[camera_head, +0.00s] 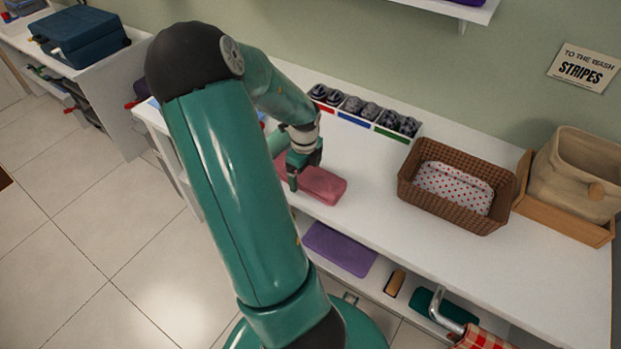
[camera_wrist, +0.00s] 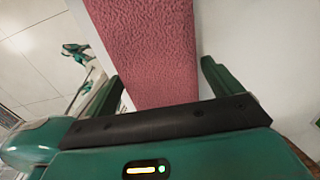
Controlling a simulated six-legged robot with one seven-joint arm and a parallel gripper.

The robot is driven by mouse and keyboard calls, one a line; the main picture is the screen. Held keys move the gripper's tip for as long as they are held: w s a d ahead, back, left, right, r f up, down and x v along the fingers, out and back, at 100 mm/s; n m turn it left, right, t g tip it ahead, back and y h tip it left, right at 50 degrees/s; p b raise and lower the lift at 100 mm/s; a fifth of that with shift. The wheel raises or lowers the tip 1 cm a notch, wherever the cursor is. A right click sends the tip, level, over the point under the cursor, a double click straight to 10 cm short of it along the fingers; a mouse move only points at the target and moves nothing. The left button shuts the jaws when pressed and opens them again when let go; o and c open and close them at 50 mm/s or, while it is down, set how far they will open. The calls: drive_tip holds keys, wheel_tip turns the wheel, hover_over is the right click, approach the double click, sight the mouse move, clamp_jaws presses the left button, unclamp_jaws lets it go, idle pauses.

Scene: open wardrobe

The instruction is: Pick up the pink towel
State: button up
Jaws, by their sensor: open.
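The pink towel (camera_head: 323,185) lies folded on the white counter near its front edge in the head view. In the wrist view the towel (camera_wrist: 150,50) runs up the middle of the picture, its textured surface close to the camera. My gripper (camera_head: 298,172) is over the towel's left part in the head view. In the wrist view my gripper (camera_wrist: 158,82) is open, with one green finger on each side of the towel. My arm hides the counter left of the towel. I cannot tell whether the fingers touch the towel.
A brown wicker basket (camera_head: 415,190) with a dotted cloth stands right of the towel. Behind are several compartments of rolled dark items (camera_head: 362,108). A wooden tray (camera_head: 565,222) with a beige bag (camera_head: 575,175) is far right. A purple folded cloth (camera_head: 340,249) lies on the lower shelf.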

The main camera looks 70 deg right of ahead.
drive_tip(key=shift+f, duration=0.5)
drive_tip(key=c, duration=0.7)
drive_tip(key=shift+o, duration=0.2)
drive_tip(key=shift+r, duration=0.1)
drive_tip(key=shift+r, duration=3.45)
